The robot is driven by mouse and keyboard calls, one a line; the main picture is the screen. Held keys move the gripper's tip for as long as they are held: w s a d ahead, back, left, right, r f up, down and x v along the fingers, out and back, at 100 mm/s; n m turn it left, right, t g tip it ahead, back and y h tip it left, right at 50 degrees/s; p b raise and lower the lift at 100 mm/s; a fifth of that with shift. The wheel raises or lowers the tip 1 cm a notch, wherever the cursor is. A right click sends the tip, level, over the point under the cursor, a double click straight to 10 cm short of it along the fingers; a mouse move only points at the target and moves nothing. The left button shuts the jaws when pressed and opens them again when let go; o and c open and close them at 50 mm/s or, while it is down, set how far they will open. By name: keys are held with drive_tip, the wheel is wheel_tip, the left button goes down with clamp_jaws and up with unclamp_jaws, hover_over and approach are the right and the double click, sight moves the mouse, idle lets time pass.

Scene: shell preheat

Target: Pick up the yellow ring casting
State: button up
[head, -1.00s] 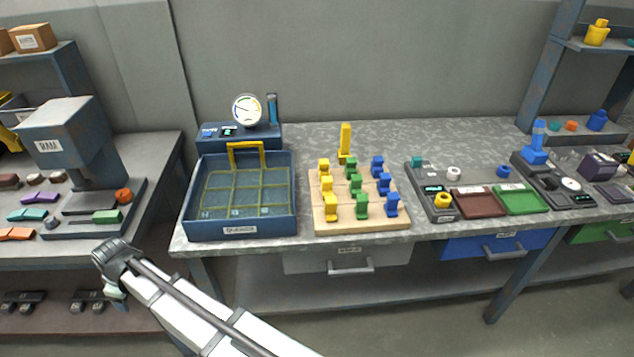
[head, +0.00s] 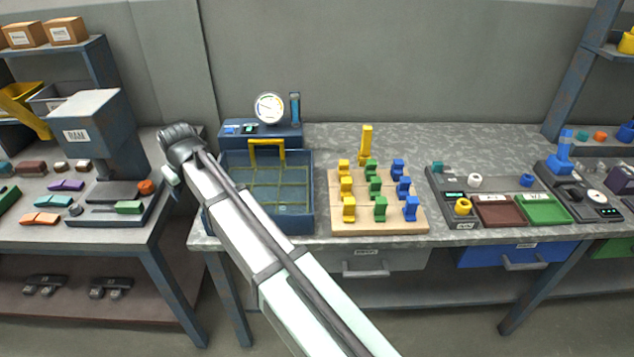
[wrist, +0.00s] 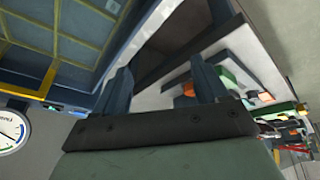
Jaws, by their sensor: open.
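The yellow ring casting (head: 463,206) is a small, round piece at the front left of a dark station (head: 448,182) on the right part of the main bench, beside a brown tray. My gripper (head: 170,177) is far to its left, raised near the gap between the left bench and the main bench. In the wrist view my gripper (wrist: 162,84) shows two dark fingers spread apart with nothing between them. The yellow ring casting cannot be made out in the wrist view.
A blue basket (head: 265,225) with a yellow handle and a wooden board (head: 380,226) of yellow, green and blue pieces stand between my gripper and the station. A white ring (head: 475,180) and a blue ring (head: 526,180) sit behind the trays. A press stands left.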

drive_tip(key=w+d+r+m+h, duration=0.1)
drive_tip(key=w+d+m, duration=0.25)
drive_tip(key=d, duration=0.95)
drive_tip(key=w+d+r+m+h, duration=0.1)
drive_tip(key=w+d+m, duration=0.25)
drive_tip(key=d, duration=0.95)
drive_tip(key=w+d+r+m+h, duration=0.1)
drive_tip(key=w+d+m+h, duration=0.3)
drive_tip(key=d, duration=1)
drive_tip(key=m+g, duration=0.2)
drive_tip(key=m, duration=1)
hover_over(465, 200)
drive_tip(key=s+a, duration=0.1)
drive_tip(key=a, duration=0.1)
drive_tip(key=f, duration=0.5)
drive_tip(key=shift+s+a+f, duration=0.15)
drive_tip(key=shift+s+f, duration=0.05)
drive_tip(key=shift+f, duration=0.3)
drive_tip(key=shift+f, duration=0.1)
drive_tip(key=shift+g, duration=0.3)
drive_tip(key=shift+s+x, duration=0.15)
drive_tip(key=shift+x, duration=1.1)
drive_tip(key=shift+s+x, duration=0.1)
drive_tip(key=shift+x, duration=1.15)
drive_tip(key=shift+a, duration=0.15)
